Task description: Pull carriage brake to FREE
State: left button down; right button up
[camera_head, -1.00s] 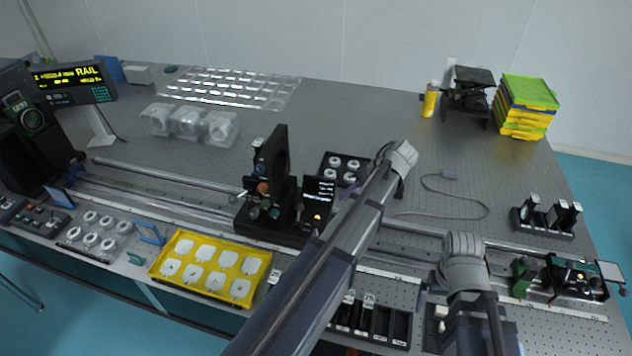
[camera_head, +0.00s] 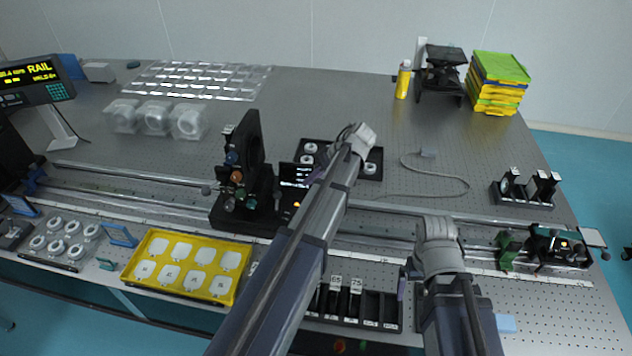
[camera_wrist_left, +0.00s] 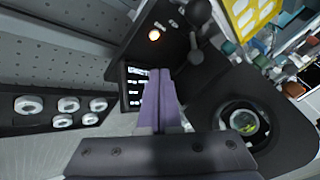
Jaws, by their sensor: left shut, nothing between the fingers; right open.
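A black carriage (camera_head: 245,214) with an upright round-apertured mount stands on the long rail. Its dark panel has a lit white display (camera_head: 295,175). My left gripper (camera_head: 313,178) is at the panel's right side. Its purple fingers (camera_wrist_left: 159,88) are shut and empty, overlapping the display's edge; contact cannot be told. My right gripper (camera_head: 403,285) is open, low over the front of the table.
A yellow tray (camera_head: 133,272) of white pieces lies front left of the carriage. A black tray (camera_head: 372,153) with white rings lies behind my left gripper. A slotted rack (camera_head: 392,311) is in front of the rail. A green-and-black unit (camera_head: 558,247) stands at right.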

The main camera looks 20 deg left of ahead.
aim_at(277, 200)
pick_arm(q)
jog(key=b+x, duration=0.3)
jog(key=x, duration=0.2)
jog(key=shift+d, duration=0.15)
pick_arm(e)
notch_tip(277, 200, down, 4)
jog(key=shift+f, duration=0.1)
pick_arm(q)
jog(key=s+a, duration=0.1)
jog(key=s+a+r+p, duration=0.1)
jog(key=shift+s, duration=0.25)
jog(key=shift+s+a, duration=0.25)
pick_arm(e)
jog(key=shift+r, duration=0.65)
pick_arm(q)
jog(key=shift+w, duration=0.15)
pick_arm(e)
jog(key=shift+s, duration=0.1)
